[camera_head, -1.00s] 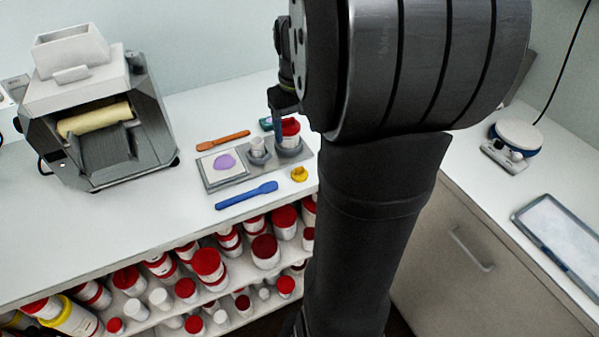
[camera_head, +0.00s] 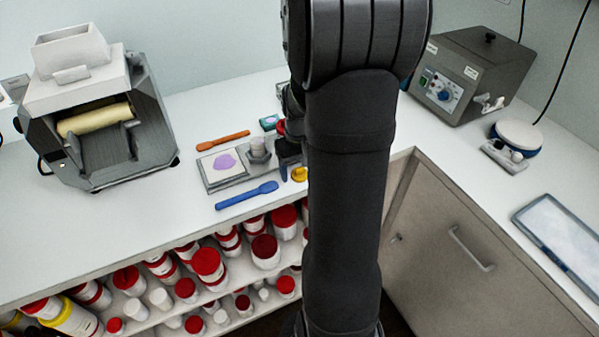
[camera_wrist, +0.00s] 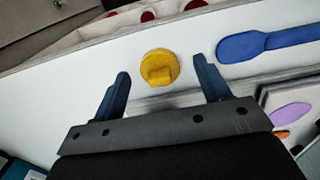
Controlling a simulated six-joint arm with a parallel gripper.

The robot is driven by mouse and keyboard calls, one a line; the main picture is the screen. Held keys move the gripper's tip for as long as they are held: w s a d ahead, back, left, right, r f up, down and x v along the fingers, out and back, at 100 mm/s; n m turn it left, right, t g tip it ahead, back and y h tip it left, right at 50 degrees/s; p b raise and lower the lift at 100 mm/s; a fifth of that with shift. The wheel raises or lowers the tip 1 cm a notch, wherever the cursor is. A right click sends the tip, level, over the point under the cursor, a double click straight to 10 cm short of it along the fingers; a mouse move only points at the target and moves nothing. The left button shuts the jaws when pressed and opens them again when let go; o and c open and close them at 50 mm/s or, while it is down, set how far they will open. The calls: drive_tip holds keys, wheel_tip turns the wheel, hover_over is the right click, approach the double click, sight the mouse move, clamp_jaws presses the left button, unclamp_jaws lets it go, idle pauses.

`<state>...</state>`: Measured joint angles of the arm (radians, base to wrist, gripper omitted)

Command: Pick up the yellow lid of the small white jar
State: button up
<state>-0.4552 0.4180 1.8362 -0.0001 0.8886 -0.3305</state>
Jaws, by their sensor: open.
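The yellow lid (camera_wrist: 159,67) lies on the white counter, with a raised grip on top. In the wrist view it sits just beyond and between the two fingertips of my gripper (camera_wrist: 165,82), which is open and empty. In the head view the lid (camera_head: 300,174) shows beside my arm, right of the blue spatula, with my gripper (camera_head: 287,165) close to it. A red-topped jar (camera_head: 281,127) is mostly hidden behind my gripper.
A blue spatula (camera_head: 246,195) lies left of the lid; it also shows in the wrist view (camera_wrist: 265,42). An orange spatula (camera_head: 222,141) lies behind the tray. The mill (camera_head: 100,120) stands at left. Shelves of red-lidded jars (camera_head: 208,265) lie below the counter's front edge.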

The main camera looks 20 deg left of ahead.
drive_tip(key=shift+f, duration=0.1)
drive_tip(key=shift+c, duration=0.4)
drive_tip(key=c, duration=1)
drive_tip(key=shift+o, duration=0.2)
